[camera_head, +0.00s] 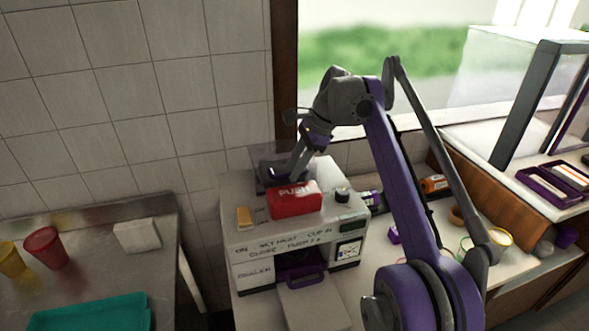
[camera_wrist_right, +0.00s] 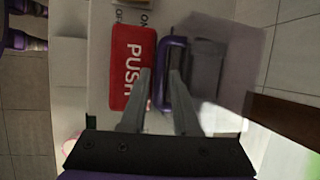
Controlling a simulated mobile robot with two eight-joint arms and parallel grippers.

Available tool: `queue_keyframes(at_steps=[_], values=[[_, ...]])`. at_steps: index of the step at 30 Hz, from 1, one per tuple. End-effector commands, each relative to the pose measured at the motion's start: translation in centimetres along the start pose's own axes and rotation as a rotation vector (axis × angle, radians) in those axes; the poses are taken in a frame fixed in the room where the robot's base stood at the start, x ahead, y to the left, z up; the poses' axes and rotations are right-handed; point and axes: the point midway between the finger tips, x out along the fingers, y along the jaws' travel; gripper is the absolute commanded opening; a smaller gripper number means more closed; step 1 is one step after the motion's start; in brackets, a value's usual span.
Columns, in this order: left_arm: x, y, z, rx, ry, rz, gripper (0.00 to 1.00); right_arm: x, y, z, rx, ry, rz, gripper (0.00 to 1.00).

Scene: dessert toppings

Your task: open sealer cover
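The sealer (camera_head: 255,245) is a white box with lettering on its front and a red PUSH button (camera_head: 295,199) on top. The button also shows in the right wrist view (camera_wrist_right: 132,66). Behind it is a grey part with a clear panel (camera_wrist_right: 240,60) and a purple loop handle (camera_wrist_right: 164,62); I take this to be the cover. My right gripper (camera_head: 292,172) reaches down at the sealer's back. In the wrist view its fingers (camera_wrist_right: 160,75) are apart, with one side of the handle between their tips; contact is unclear. My left gripper is not in view.
A purple drawer handle (camera_head: 303,280) is on the sealer's front. Cups (camera_head: 46,247) and a teal tray (camera_head: 95,315) are on the left table. The tiled wall and window post are close behind.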

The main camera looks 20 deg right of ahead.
Motion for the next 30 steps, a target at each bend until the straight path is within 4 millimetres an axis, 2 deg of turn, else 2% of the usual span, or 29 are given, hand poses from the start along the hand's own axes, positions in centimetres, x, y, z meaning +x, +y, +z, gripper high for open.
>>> queue_keyframes(at_steps=[8,13,30], values=[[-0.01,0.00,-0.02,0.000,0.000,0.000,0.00,0.10,-0.02,0.03,0.000,0.000,-0.001,0.30],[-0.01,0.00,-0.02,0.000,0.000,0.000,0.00,0.09,-0.02,0.02,0.000,0.000,0.000,0.01],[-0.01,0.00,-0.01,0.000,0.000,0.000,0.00,0.08,0.00,0.01,0.000,0.000,0.000,0.00]])
